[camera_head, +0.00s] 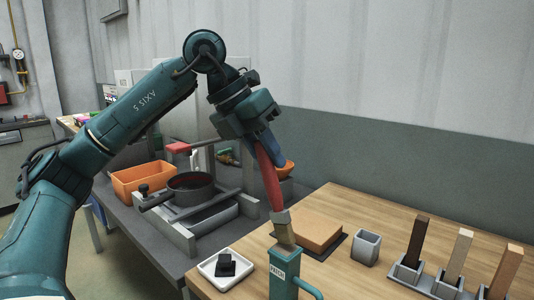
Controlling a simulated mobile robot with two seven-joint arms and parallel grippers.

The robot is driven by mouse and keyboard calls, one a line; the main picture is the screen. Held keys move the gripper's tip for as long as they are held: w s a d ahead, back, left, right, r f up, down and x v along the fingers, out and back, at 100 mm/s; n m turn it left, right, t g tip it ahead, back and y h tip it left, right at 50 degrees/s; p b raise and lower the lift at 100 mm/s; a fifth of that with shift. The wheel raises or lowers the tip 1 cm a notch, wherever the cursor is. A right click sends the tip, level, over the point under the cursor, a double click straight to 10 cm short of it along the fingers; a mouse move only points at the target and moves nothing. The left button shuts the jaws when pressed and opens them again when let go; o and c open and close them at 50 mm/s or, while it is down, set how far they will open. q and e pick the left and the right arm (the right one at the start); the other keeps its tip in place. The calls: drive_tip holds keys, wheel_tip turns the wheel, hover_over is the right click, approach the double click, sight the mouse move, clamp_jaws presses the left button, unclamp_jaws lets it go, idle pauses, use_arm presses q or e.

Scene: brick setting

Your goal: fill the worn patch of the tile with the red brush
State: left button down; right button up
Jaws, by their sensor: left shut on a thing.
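My left gripper (264,142) is shut on the red handle of a brush (271,182), which hangs nearly upright over the wooden table. A flat tan slab (312,230), perhaps the tile, lies on a dark mat behind the brush. No worn patch can be made out on it. My right gripper is not in view.
A white dish (207,270) holding a black block stands left of the pot. A grey cup (366,248) and a grey rack (409,273) with three upright wooden sticks stand to the right. A dark bench with an orange bin (136,180) and a round pan is at left.

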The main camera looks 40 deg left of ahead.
use_arm(q)
drive_tip(key=shift+f+b, duration=0.35)
drive_tip(key=shift+f, duration=0.1)
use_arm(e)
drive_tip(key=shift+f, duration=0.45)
use_arm(q)
drive_tip(key=shift+f, duration=0.15)
idle(0.9)
wheel_tip(320, 180, up, 3)
drive_tip(key=shift+f+p, duration=0.2)
drive_tip(key=shift+p, duration=1.05)
wheel_tip(320, 180, up, 4)
drive_tip(key=p, duration=0.3)
drive_tip(key=shift+p, duration=0.4)
drive_tip(key=shift+r, duration=0.35)
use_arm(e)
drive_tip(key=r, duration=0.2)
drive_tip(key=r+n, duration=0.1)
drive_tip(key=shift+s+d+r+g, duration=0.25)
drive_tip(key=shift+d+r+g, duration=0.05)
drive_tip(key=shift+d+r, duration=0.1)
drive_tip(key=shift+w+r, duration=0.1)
use_arm(q)
drive_tip(key=shift+s+a+p, duration=0.1)
drive_tip(key=shift+p, duration=0.2)
